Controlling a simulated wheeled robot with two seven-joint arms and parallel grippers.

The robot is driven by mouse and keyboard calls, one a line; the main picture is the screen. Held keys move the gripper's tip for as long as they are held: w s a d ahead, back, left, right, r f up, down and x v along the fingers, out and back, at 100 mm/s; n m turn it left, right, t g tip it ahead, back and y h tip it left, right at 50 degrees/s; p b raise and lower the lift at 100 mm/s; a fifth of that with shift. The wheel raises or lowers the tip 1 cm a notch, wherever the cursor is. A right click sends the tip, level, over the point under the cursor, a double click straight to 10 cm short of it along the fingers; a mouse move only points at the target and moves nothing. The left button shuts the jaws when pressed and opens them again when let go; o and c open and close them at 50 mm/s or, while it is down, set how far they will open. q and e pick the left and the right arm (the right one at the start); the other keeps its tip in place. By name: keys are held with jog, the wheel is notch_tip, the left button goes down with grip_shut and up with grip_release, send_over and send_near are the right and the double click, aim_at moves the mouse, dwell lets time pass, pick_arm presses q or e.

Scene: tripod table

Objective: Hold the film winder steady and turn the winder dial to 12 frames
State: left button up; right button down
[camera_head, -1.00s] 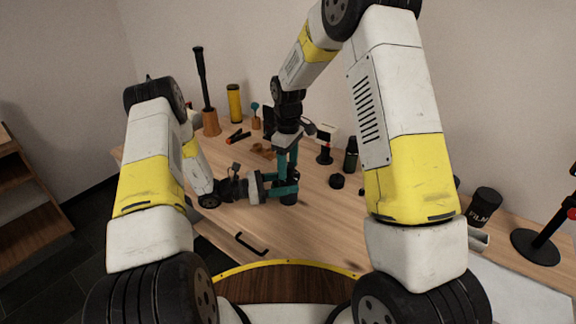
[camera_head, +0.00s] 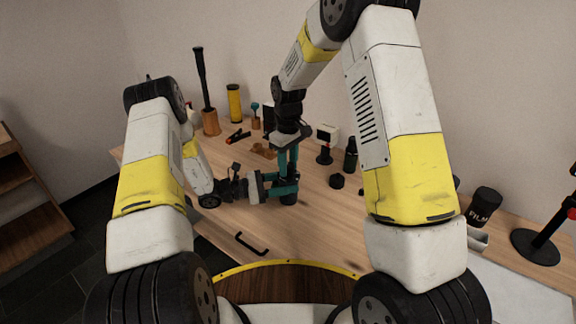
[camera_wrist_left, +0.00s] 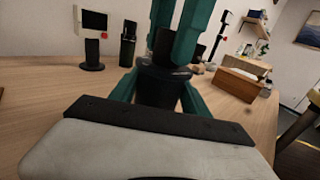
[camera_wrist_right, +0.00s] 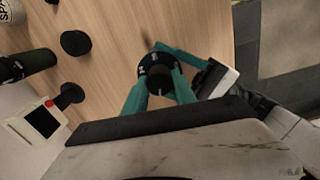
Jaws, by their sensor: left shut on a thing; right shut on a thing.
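The film winder (camera_head: 289,200) is a small black cylinder standing upright on the wooden table. My left gripper (camera_head: 284,190) reaches in from the left, its teal fingers shut on either side of the winder body, as the left wrist view also shows at the winder (camera_wrist_left: 163,86). My right gripper (camera_head: 288,176) points down from above, its teal fingers shut on the winder dial at the top. In the right wrist view the round black dial (camera_wrist_right: 157,72) shows small pale marks, too small to read. The fingers partly hide winder and dial.
A small screen on a stand (camera_head: 326,138), a black bottle (camera_head: 351,154) and a low black cap (camera_head: 337,181) stand to the right. The table front is clear.

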aim_at(289, 164)
jog(key=m, duration=0.4)
jog(key=shift+m, duration=2.5)
jog(key=shift+d, duration=0.1)
jog(key=c, duration=1)
grip_release()
notch_tip(289, 164, up, 12)
